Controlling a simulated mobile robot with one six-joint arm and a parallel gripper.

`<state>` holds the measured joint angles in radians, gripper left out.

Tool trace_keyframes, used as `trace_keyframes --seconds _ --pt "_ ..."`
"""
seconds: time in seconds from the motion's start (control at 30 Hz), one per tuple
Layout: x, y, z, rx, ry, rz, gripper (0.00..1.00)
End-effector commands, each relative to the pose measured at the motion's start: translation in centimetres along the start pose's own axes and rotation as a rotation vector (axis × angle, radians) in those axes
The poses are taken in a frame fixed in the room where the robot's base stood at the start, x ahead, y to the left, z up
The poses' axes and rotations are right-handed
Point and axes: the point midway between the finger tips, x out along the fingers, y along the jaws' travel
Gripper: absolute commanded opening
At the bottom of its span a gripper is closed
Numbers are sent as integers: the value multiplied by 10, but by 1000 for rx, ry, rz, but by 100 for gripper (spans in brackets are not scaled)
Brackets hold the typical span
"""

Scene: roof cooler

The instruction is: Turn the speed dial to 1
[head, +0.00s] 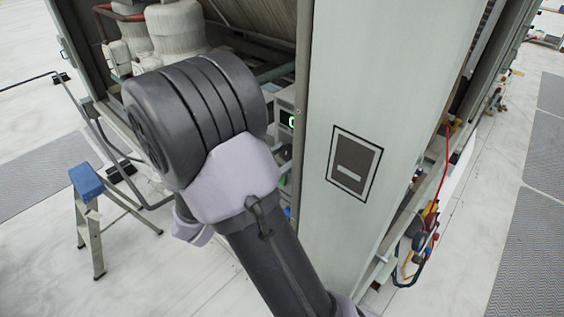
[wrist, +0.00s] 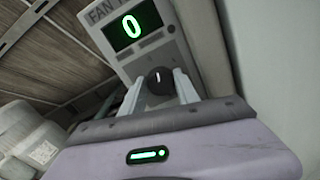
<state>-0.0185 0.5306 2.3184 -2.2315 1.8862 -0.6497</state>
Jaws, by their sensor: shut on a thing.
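The speed dial (wrist: 158,80) is a dark round knob with a white pointer line, on a grey control panel (wrist: 178,43) in the wrist view. The pointer line stands near upright in the picture. Above it a green display (wrist: 131,26) reads 0, under lettering that begins with FAN. My gripper (wrist: 160,90) is shut on the dial, one pale finger on each side. In the head view my arm hides the gripper and dial; only a sliver of the green display (head: 291,121) shows beside it.
A tall pale cabinet panel (head: 355,120) with a dark label stands right of my arm. A step stool with a blue top (head: 86,181) stands at left. White tanks (head: 178,27) sit inside the cabinet. Hoses and gauges (head: 424,222) hang at right.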

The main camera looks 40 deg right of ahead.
Motion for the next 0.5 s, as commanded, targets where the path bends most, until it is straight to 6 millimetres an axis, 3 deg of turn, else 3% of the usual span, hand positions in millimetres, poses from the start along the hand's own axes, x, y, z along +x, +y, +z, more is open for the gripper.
trace_keyframes --seconds 0.5 --pt "0 -3 -5 478 -1 0 0"
